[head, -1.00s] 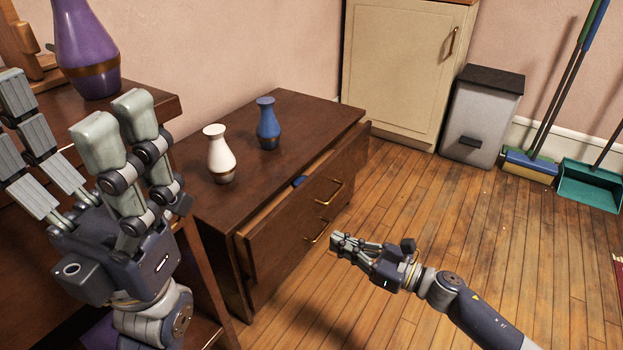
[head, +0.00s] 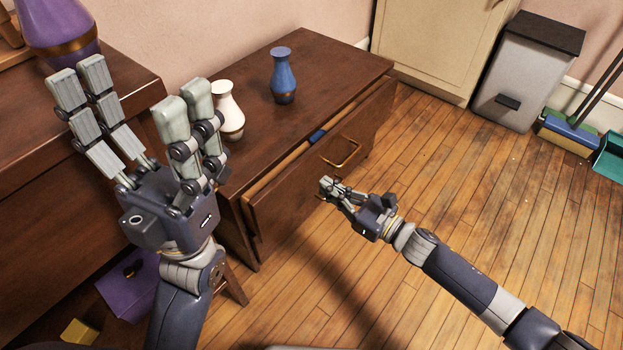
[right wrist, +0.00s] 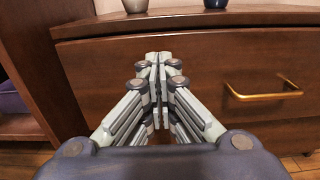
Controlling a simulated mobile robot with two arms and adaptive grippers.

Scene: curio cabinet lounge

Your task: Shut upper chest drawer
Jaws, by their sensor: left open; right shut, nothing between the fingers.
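The wooden chest (head: 330,65) stands against the wall in the head view. Its upper drawer (head: 290,190) is partly pulled out, with a narrow gap behind its front and a bit of something blue (head: 317,136) inside. The drawer front with its brass handle (right wrist: 263,92) also fills much of the right wrist view. My right gripper (head: 327,184) is shut and empty, its fingertips facing the drawer front, left of the handle in the wrist view; I cannot tell whether they touch it. My left gripper (head: 130,90) is open and empty, raised in front of the chest's left end.
A white vase (head: 228,110) and a blue vase (head: 283,76) stand on the chest top. A dark wooden table (head: 60,130) with a purple vase (head: 58,30) is at left. A grey bin (head: 527,70) stands at upper right.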

